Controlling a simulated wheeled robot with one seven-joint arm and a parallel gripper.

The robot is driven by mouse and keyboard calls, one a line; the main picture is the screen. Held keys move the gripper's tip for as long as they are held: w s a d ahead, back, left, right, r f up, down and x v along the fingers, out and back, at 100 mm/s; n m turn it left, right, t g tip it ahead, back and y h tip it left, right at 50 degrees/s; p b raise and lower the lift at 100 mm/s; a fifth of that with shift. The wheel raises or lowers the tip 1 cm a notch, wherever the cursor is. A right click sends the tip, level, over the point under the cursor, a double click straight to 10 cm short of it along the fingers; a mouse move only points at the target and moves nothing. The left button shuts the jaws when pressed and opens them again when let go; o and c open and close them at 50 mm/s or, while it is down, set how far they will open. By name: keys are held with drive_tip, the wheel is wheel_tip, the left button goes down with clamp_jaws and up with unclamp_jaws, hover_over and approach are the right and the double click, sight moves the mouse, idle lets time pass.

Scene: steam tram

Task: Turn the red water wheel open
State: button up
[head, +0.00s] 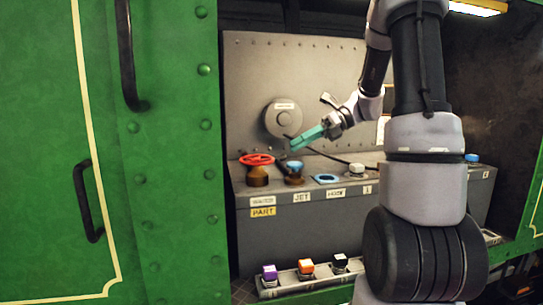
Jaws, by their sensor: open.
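The red water wheel (257,159) sits flat on top of a brown valve body at the left end of the grey console. A label is on the console front below it. My gripper (296,144), with teal fingers, is above and to the right of the red wheel, apart from it, and points left and slightly down. It is open and holds nothing that I can see. The fingers are small and seen from the side here.
A blue-topped valve (294,169) stands right beside the red wheel, below my gripper. A blue ring (326,179) and a white knob (357,169) lie further right. A round gauge-like disc (284,119) is on the back panel. A green door (160,150) fills the left.

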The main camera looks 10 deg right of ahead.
drive_tip(key=w+d+f+m+y, duration=0.1)
drive_tip(key=w+m, duration=0.1)
drive_tip(key=w+d+m+t+y, duration=0.1)
drive_tip(key=m, duration=0.1)
drive_tip(key=w+d+f+m+t, duration=0.1)
drive_tip(key=w, duration=0.1)
drive_tip(key=shift+w+d+f+m+y, duration=0.3)
drive_tip(key=shift+w+d+m+y, duration=0.05)
drive_tip(key=shift+d+m+y, duration=0.05)
approach(257, 160)
drive_tip(key=w+a, duration=0.1)
drive_tip(key=w, duration=0.1)
drive_tip(key=w+a+f, duration=0.1)
drive_tip(key=a, duration=0.1)
drive_tip(key=w+a, duration=0.1)
drive_tip(key=w, duration=0.1)
drive_tip(key=shift+w+a+f, duration=0.2)
drive_tip(key=shift+w+f, duration=0.1)
drive_tip(key=shift+f, duration=0.1)
clamp_jaws()
